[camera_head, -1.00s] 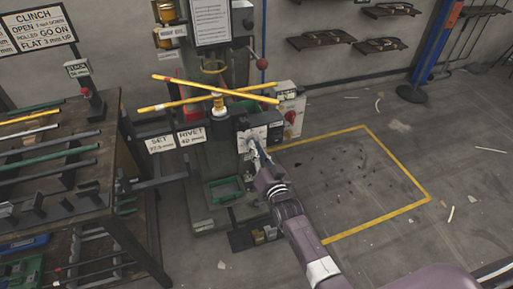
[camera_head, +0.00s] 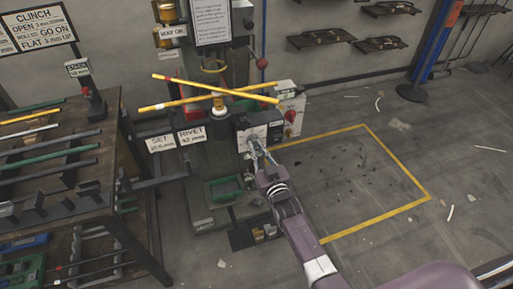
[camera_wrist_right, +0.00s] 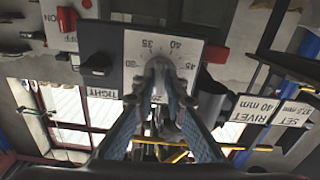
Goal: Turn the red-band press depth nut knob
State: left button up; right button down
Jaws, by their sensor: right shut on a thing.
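The depth nut knob (camera_wrist_right: 157,72) is a grey knob at the middle of a white dial plate (camera_wrist_right: 133,48) marked 30, 35, 40 and 45. The dial plate also shows on the front of the press in the head view (camera_head: 246,137). My right gripper (camera_head: 255,146) reaches up to this plate. In the wrist view the right gripper's two blue-grey fingers (camera_wrist_right: 160,98) are closed around the knob, which partly hides behind them. The exact knob reading is hard to tell. My left gripper is not in view.
Signs reading RIVET 40 mm (camera_head: 192,135) and SET (camera_head: 161,143) hang left of the dial. Crossed yellow bars (camera_head: 180,82) stand above it. A black knob (camera_wrist_right: 97,64) sits beside the dial. A rack of bars (camera_head: 50,215) is at left; open floor lies right.

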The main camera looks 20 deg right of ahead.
dwell(0.3)
jog(key=c, duration=2)
grip_release()
jog(key=shift+o, duration=0.2)
jog(key=s, duration=1.2)
jog(key=shift+d, duration=0.2)
